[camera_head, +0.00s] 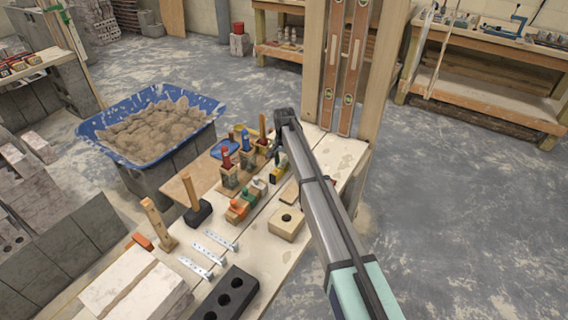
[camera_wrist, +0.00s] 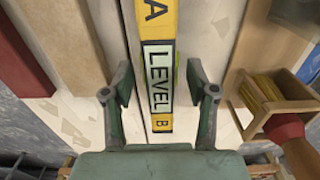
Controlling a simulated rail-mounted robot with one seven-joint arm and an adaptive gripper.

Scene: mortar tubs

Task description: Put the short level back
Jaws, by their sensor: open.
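A short yellow level (camera_wrist: 158,85) lies flat on the pale bench top, marked "LEVEL" on a pale panel, with "A" and "B" on its yellow parts. A small yellow and green piece of it shows beneath my arm in the head view (camera_head: 280,161). My gripper (camera_wrist: 160,84) is open above it, one finger on each side of the level, apart from it. The level's far end runs out of the wrist view. In the head view my gripper (camera_head: 276,140) is dark and partly hidden by my wrist.
Wooden holders with red- and blue-topped tools (camera_head: 228,172) stand left of my gripper. A wooden block with a hole (camera_head: 287,222) lies nearer. Two long levels (camera_head: 354,65) lean upright on a timber post behind. A blue mortar tub (camera_head: 110,145) is at left. Open floor lies right.

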